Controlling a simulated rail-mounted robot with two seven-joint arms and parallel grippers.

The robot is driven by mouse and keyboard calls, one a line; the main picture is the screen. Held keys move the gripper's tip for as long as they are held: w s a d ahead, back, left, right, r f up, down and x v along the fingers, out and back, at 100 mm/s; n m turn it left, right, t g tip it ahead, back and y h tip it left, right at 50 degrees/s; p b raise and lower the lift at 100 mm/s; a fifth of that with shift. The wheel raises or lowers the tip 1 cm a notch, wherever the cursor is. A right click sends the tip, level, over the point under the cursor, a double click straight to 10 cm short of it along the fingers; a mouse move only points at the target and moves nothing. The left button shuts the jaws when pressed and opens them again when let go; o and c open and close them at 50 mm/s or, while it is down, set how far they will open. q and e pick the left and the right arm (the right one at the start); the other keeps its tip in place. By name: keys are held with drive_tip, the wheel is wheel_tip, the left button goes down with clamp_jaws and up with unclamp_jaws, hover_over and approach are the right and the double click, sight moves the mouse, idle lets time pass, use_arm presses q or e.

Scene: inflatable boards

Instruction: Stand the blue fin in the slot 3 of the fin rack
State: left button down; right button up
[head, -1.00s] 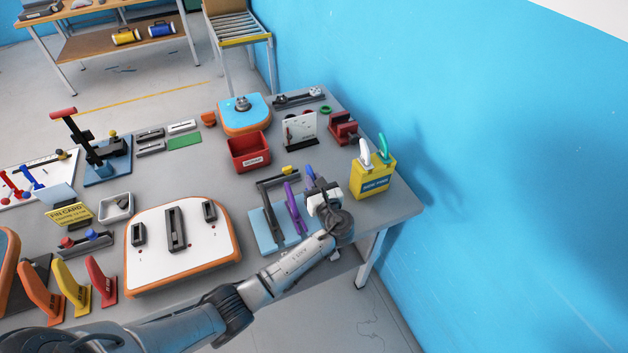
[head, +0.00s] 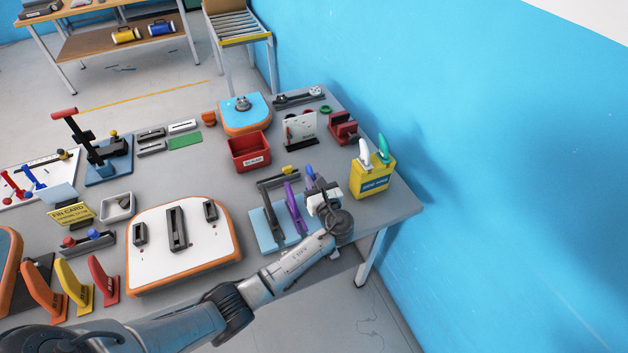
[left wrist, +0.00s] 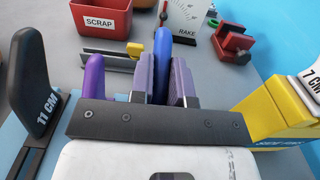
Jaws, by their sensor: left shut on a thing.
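The blue fin (head: 309,172) stands upright at the right end of the fin rack, next to the purple fin (head: 292,202). My left gripper (head: 318,188) is shut on it; in the left wrist view the blue fin (left wrist: 162,62) shows between the two finger pads. The fin rack has a light blue base (head: 262,234) and also carries a black fin marked 11 CM (left wrist: 32,85) at its left. The gripper body hides the blue fin's lower part and the slot under it, so I cannot tell how deep it sits. My right gripper is out of view.
A yellow box (head: 372,185) with a white and a teal fin stands close to the right of the gripper. A red scrap bin (head: 250,155) and a white rake gauge (head: 301,128) stand behind. A white board (head: 150,225) lies left of the rack.

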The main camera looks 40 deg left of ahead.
use_arm(q)
drive_tip(key=shift+f+b, duration=0.6)
drive_tip(key=shift+f, duration=0.9)
drive_tip(key=c, duration=1)
unclamp_jaws()
drive_tip(key=shift+d, duration=0.1)
drive_tip(key=p+v, duration=0.1)
drive_tip(key=v, duration=1.2)
drive_tip(key=shift+s+d, duration=0.2)
drive_tip(key=shift+d, duration=0.1)
